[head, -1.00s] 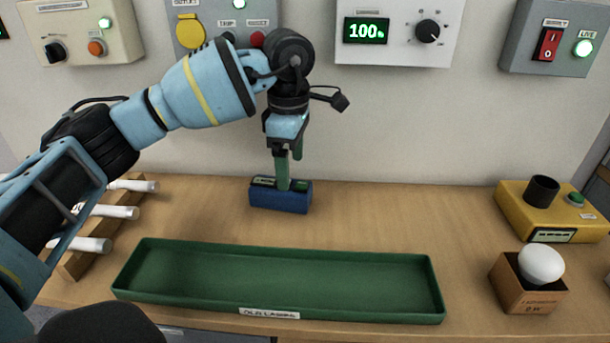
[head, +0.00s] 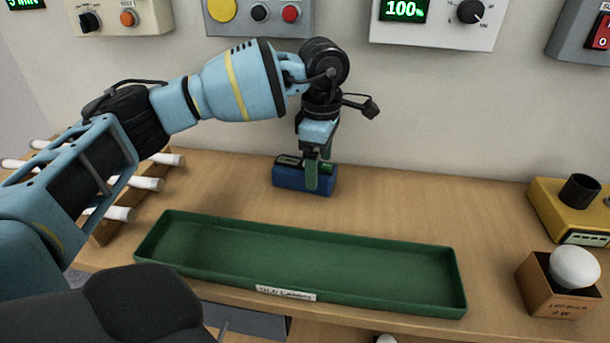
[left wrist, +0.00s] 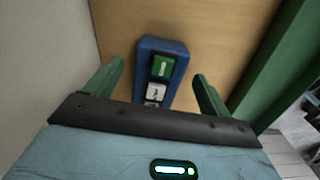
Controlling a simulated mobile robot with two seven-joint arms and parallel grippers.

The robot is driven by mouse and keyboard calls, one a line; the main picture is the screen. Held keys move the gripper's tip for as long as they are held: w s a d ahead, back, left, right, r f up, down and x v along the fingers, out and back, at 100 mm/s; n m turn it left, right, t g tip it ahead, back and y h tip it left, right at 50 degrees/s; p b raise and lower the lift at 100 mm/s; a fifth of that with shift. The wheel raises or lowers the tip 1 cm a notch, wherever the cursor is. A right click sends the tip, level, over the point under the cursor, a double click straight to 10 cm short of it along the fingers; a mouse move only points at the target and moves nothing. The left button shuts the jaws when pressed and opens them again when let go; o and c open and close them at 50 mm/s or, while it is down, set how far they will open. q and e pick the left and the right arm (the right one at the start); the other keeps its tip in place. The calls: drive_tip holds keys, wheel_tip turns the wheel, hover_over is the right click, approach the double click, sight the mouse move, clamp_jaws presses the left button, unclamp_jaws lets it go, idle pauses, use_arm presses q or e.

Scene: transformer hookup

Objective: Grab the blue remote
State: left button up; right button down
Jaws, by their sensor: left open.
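The blue remote (head: 289,179) lies on the wooden bench behind the green tray. It is a blue block with a green button and a white button on its top face, clearer in the left wrist view (left wrist: 178,52). My left gripper (head: 318,176) points down over the remote's right part. Its green fingers are open. In the left wrist view the remote lies between and beyond the two spread fingers (left wrist: 158,70), with a gap on each side. The near finger hides part of the remote in the head view. My right gripper is not in view.
A long green tray (head: 300,238), empty, lies in front of the remote. White tubes rest on a wooden rack (head: 102,228) at left. A yellow box (head: 548,207) and a white bulb in a carton (head: 545,293) stand at right. Control boxes hang on the wall behind.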

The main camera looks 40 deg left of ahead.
use_arm(q)
drive_tip(key=shift+f, duration=1.15)
drive_tip(key=c, duration=1.2)
drive_tip(key=shift+o, duration=0.2)
drive_tip(key=shift+r, duration=0.1)
drive_tip(key=shift+w+r, duration=0.1)
drive_tip(key=shift+r, duration=0.5)
wheel_tip(320, 180, up, 2)
drive_tip(key=shift+r, duration=0.15)
drive_tip(key=s, duration=0.5)
drive_tip(key=s+d+r, duration=0.1)
drive_tip(key=s, duration=0.4)
drive_tip(key=s+p, duration=0.1)
drive_tip(key=s, duration=0.5)
drive_tip(key=shift+d+r, duration=0.2)
drive_tip(key=shift+d, duration=0.05)
